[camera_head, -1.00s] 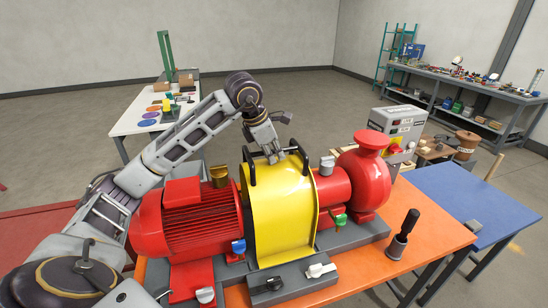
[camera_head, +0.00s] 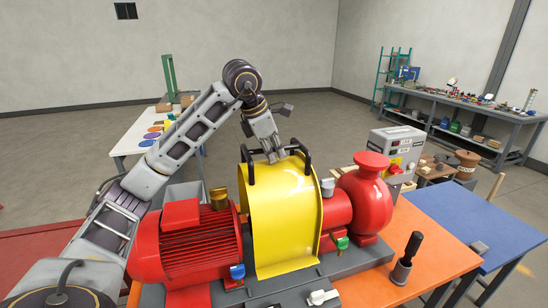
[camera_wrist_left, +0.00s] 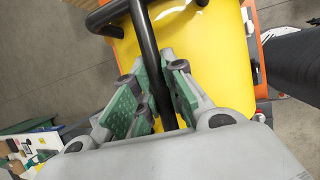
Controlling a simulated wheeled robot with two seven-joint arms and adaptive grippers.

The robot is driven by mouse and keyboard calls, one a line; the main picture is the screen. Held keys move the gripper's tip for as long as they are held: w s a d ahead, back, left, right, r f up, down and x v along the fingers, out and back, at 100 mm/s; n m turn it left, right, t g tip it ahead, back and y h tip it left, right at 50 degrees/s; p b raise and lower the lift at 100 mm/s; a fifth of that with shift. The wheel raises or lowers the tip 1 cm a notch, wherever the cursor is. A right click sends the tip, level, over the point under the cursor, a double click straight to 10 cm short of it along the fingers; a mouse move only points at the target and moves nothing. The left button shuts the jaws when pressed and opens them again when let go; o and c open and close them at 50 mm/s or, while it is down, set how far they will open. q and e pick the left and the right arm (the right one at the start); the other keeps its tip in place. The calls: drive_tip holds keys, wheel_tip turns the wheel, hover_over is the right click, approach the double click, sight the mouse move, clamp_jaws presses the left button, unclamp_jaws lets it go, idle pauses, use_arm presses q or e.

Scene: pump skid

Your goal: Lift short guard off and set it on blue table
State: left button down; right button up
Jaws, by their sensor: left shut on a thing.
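The short guard (camera_head: 282,220) is a yellow curved cover with two black handles on top, between the red motor and the red pump. My left gripper (camera_head: 273,157) reaches its top from behind and is shut on a black handle. In the left wrist view, the handle bar (camera_wrist_left: 152,60) runs between the green finger pads, with the yellow guard (camera_wrist_left: 205,50) beyond. The guard looks slightly raised over the grey base; any gap beneath is hard to see. The blue table (camera_head: 455,215) stands at the right. My right gripper is not in view.
The red motor (camera_head: 185,243) and red pump (camera_head: 367,205) closely flank the guard. A black-handled tool (camera_head: 407,255) stands upright on the orange table (camera_head: 440,250). A small grey block (camera_head: 480,247) lies near the blue table's front edge; its remaining top is mostly clear.

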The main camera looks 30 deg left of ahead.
use_arm(q)
drive_tip(key=shift+r, duration=0.45)
idle(0.3)
drive_tip(key=shift+r, duration=0.1)
drive_tip(key=shift+r+p, duration=2.5)
drive_tip(key=shift+r, duration=0.25)
drive_tip(key=shift+r+p, duration=1.05)
drive_tip(key=shift+r, duration=0.4)
wheel_tip(320, 180, up, 8)
drive_tip(key=shift+r, duration=0.15)
